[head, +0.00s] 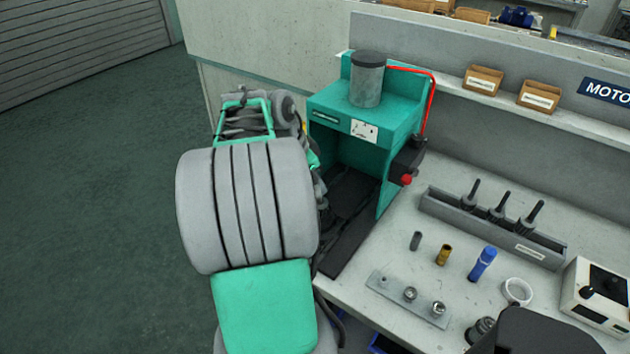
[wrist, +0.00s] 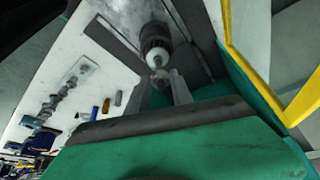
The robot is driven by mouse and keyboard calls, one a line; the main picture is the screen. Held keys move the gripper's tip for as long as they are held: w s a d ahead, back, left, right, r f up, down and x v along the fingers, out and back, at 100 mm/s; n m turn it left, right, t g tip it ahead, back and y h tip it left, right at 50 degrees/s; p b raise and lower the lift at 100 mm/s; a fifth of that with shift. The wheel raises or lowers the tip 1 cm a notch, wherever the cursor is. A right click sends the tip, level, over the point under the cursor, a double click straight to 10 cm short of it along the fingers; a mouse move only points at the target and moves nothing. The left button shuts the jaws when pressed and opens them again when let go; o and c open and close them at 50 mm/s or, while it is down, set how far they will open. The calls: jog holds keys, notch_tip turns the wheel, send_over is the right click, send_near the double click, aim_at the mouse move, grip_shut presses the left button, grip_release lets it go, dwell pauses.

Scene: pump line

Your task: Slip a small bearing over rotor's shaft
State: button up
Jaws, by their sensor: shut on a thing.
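My gripper (wrist: 160,76) shows in the wrist view with its two pale fingers shut on a small, pale metal piece, which looks like a small bearing (wrist: 158,74). Directly beyond the fingertips is a dark ribbed round body with a pale end, which looks like a rotor (wrist: 155,40). The held piece appears in line with that end; I cannot tell whether it touches or surrounds the shaft. In the head view my arm hides the gripper. Two other bearings (head: 410,294) (head: 438,308) sit on a flat metal plate (head: 424,305). Several dark rotors (head: 499,208) stand in a grey rack (head: 447,213).
A teal press (head: 330,107) with a red hose stands behind my arm. On the bench are a grey pin (head: 415,241), a brass piece (head: 442,255), a blue cylinder (head: 482,264), a white ring (head: 518,291) and a control box (head: 598,293). The floor at left is clear.

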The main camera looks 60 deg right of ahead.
jog(key=shift+f+b, duration=0.9)
jog(key=shift+f, duration=0.2)
jog(key=o, duration=1.1)
jog(key=shift+r, duration=0.1)
jog(key=shift+c, duration=0.2)
jog(key=shift+o, duration=0.6)
jog(key=shift+o, duration=0.6)
notch_tip(320, 180, up, 5)
jog(key=p, duration=0.4)
